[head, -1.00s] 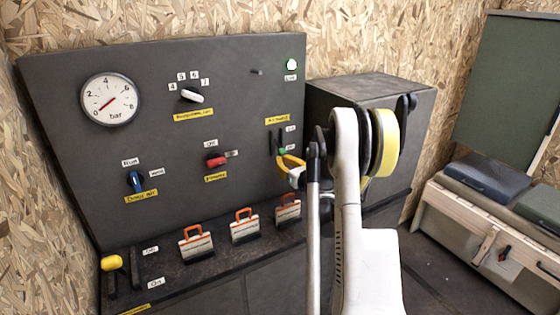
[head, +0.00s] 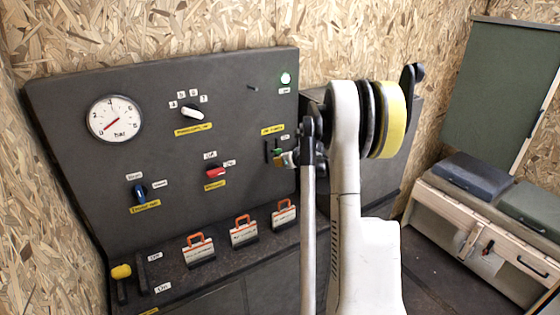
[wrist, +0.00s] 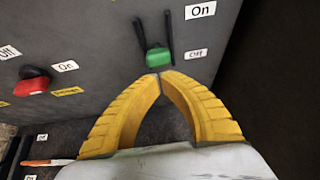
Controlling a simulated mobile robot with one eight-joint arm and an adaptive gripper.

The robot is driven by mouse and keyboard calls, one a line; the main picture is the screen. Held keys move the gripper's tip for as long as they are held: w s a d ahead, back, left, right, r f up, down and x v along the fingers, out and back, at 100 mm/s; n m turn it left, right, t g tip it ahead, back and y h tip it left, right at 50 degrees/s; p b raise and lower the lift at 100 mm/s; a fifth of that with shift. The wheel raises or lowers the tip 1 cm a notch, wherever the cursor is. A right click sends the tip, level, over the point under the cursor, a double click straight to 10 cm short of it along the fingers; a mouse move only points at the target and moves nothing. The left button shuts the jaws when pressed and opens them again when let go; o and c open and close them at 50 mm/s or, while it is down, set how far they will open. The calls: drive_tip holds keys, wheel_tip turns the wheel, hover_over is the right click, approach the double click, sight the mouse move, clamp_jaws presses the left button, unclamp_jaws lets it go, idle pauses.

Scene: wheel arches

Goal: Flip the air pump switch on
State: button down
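The air pump switch is a slider with a green knob (wrist: 158,58) in an upright slot on the dark panel. The knob sits at the lower end of the slot, beside the "Off" label, with "On" above. The green knob (head: 277,152) also shows in the head view, at the panel's right, below a yellow label too small to read surely. My gripper (wrist: 157,75) has yellow fingers with their tips together, just below the knob. Whether they touch it I cannot tell. Nothing shows between the tips. In the head view my arm hides part of the gripper.
The panel also carries a red knob (head: 215,172), a blue knob (head: 139,193), a white selector (head: 192,112) and a gauge (head: 115,119). Padlock-like tags with orange handles (head: 243,231) stand on the ledge. A yellow-topped lever (head: 121,272) is at lower left.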

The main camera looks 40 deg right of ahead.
drive_tip(key=shift+r+p, duration=0.4)
drive_tip(key=shift+r, duration=0.4)
